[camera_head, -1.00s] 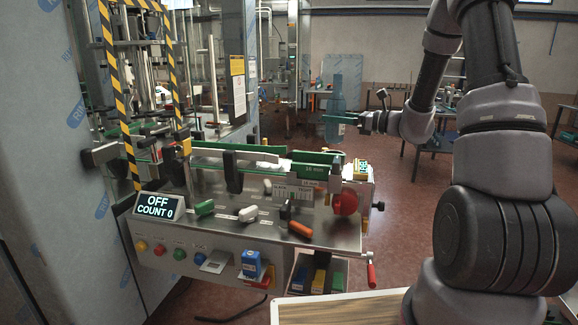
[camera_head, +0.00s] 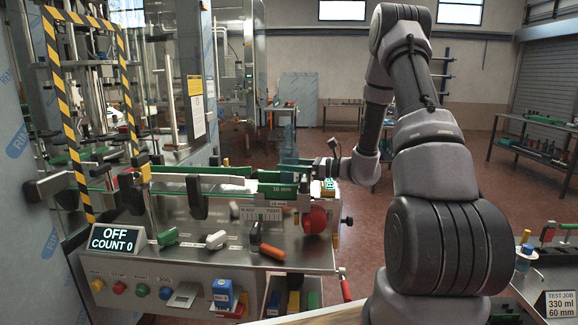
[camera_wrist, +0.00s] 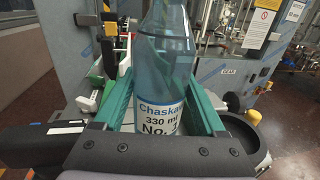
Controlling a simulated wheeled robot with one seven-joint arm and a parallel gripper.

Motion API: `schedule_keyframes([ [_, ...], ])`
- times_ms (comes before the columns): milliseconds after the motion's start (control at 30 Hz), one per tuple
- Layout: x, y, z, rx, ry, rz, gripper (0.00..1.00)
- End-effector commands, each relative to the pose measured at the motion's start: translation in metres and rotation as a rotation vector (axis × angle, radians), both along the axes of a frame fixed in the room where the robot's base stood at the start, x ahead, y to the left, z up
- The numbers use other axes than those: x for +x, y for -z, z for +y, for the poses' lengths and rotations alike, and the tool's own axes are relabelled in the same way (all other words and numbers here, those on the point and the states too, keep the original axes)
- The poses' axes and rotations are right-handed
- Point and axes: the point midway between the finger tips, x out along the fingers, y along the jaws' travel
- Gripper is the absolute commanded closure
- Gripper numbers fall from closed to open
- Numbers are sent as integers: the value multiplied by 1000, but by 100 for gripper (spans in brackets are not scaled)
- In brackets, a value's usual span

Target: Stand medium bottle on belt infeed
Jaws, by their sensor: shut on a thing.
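The blue see-through bottle (camera_head: 289,138) is upright at the right end of the machine's belt line. In the wrist view the bottle (camera_wrist: 162,62) fills the middle, with a white label reading "Chaskas 330 ml". My gripper (camera_head: 291,162) is shut on the bottle, its green fingers on either side of it. The belt infeed is at the right end of the green guide rails (camera_head: 277,189), beside the bottle. The bottle's base is hidden in both views, so I cannot tell whether it touches the belt.
The machine's display (camera_head: 120,238) reads OFF, COUNT 0. A red knob (camera_head: 314,221) and an orange handle (camera_head: 272,252) stick out at the front. A small bottle (camera_head: 524,257) stands at right by a sign (camera_head: 560,304) reading 330 ml, 60 mm.

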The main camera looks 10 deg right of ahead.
Motion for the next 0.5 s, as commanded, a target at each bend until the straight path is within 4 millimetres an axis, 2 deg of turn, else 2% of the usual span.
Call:
schedule_keyframes([
  [367,0,4,0,0,0,0,82],
  [400,0,4,0,0,0,0,15],
  [500,0,4,0,0,0,-1,15],
])
